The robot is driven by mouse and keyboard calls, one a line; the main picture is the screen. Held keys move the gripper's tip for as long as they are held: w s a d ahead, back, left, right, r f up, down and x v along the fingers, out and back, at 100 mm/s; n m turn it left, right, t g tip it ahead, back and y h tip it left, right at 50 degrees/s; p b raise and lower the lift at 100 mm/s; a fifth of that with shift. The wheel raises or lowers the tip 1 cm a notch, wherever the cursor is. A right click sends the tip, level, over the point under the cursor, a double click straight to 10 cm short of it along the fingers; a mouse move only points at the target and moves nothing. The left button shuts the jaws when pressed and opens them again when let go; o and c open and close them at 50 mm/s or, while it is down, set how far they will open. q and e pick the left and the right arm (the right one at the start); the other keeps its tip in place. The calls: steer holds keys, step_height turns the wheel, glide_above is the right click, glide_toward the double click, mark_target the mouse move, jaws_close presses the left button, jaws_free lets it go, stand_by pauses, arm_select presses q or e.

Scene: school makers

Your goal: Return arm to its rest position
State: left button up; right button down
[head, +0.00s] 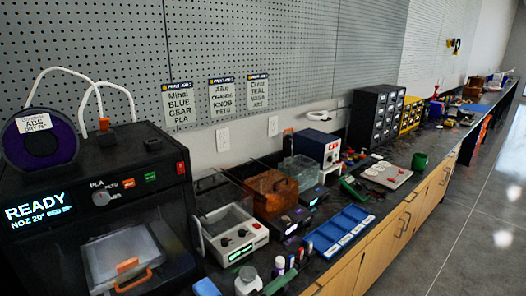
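Neither of my arms shows in the head view, and neither gripper is in view. Whether they are open or shut cannot be seen. The dark workbench (385,205) runs from the near left to the far right along a pegboard wall.
A black 3D printer (95,190) reading READY fills the left. A white device (235,235), an orange translucent box (270,195), a blue tray (340,230), a green mug (419,162) and a black drawer cabinet (375,115) stand on the bench. The grey floor (480,220) at right is clear.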

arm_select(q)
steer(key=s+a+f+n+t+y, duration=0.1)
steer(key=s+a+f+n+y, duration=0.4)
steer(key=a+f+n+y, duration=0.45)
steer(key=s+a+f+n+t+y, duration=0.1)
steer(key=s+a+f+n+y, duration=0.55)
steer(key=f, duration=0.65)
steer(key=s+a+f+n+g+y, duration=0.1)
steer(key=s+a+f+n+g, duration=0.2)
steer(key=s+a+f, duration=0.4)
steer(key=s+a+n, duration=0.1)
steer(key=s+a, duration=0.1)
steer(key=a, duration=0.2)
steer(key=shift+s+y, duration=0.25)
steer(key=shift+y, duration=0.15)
